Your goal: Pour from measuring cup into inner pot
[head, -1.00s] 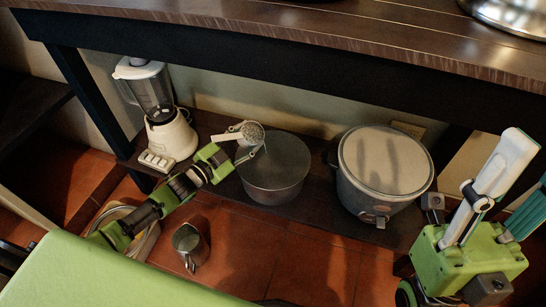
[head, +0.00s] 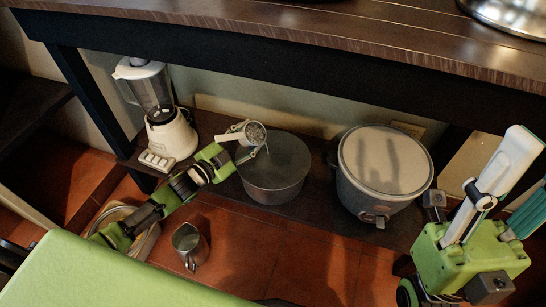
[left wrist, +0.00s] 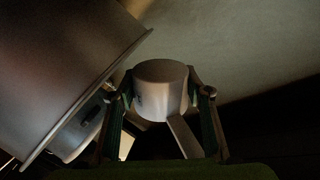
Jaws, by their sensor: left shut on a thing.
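The measuring cup (head: 256,133) is a small light metal cup with a handle, and its speckled open end faces the camera and leans right, toward the inner pot. My left gripper (head: 244,147) is shut on it, beside and above the left rim of the pot. The inner pot (head: 273,170) is a wide grey metal pot on the low shelf. In the left wrist view the cup (left wrist: 160,86) sits between the two fingers, and the pot (left wrist: 70,65) fills the left side. I cannot see what lies in the pot. My right gripper's fingertips are not visible.
A lidded rice cooker (head: 384,178) stands right of the pot on the shelf (head: 306,207). A white blender (head: 168,120) stands at the left. A metal jug (head: 190,245) is on the tiled floor. The tabletop (head: 300,42) overhangs the shelf.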

